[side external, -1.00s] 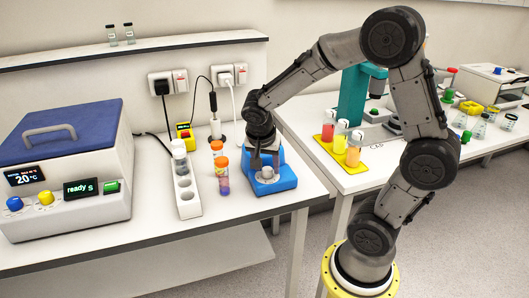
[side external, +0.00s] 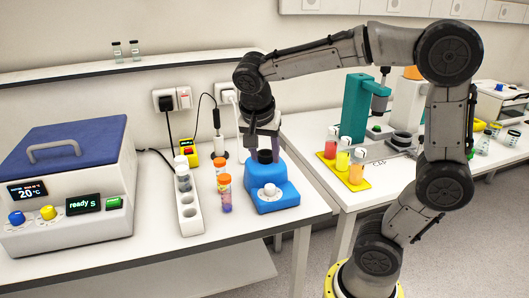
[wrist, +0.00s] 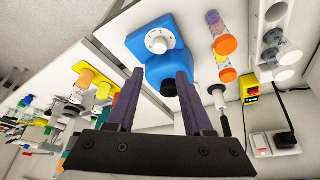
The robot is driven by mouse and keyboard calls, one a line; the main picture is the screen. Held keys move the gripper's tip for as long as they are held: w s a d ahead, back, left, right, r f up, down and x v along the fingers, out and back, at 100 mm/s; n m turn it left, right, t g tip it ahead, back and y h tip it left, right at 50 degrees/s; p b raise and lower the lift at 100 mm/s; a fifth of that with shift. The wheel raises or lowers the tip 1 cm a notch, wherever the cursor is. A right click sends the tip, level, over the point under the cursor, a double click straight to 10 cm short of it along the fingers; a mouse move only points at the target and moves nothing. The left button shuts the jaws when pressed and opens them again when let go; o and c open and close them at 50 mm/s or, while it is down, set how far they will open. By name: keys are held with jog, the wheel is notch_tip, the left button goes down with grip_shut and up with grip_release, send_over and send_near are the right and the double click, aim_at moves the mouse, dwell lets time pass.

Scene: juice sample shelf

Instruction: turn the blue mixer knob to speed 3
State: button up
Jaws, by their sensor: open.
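The blue mixer (side external: 279,202) stands near the right end of the left bench. Its white round knob (side external: 270,191) is on the sloped front, and a dark cup (side external: 265,156) is on its raised back. In the wrist view the knob (wrist: 158,42) is in plain sight, beyond the fingertips. Its speed marks are too small to read. My gripper (side external: 262,143) is above the back of the mixer, near the dark cup, clear of the knob. In the wrist view my gripper (wrist: 160,76) has its two fingers apart with nothing gripped; the dark cup (wrist: 168,88) shows between them.
Orange-capped tubes (side external: 225,192) stand just left of the mixer, beside a white rack (side external: 189,218) holding vials. A blue-lidded machine (side external: 70,140) is farther left. Bottles on a yellow tray (side external: 347,176) stand on the right bench. Bare bench lies in front of the mixer.

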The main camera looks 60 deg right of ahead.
jog(key=shift+o, duration=1.2)
jog(key=shift+s+d+n, duration=0.2)
jog(key=shift+n, duration=0.6)
jog(key=m+t+h, duration=0.9)
jog(key=m+h, duration=0.2)
jog(key=m, duration=2.2)
send_near(271, 191)
jog(key=shift+x, duration=4.55)
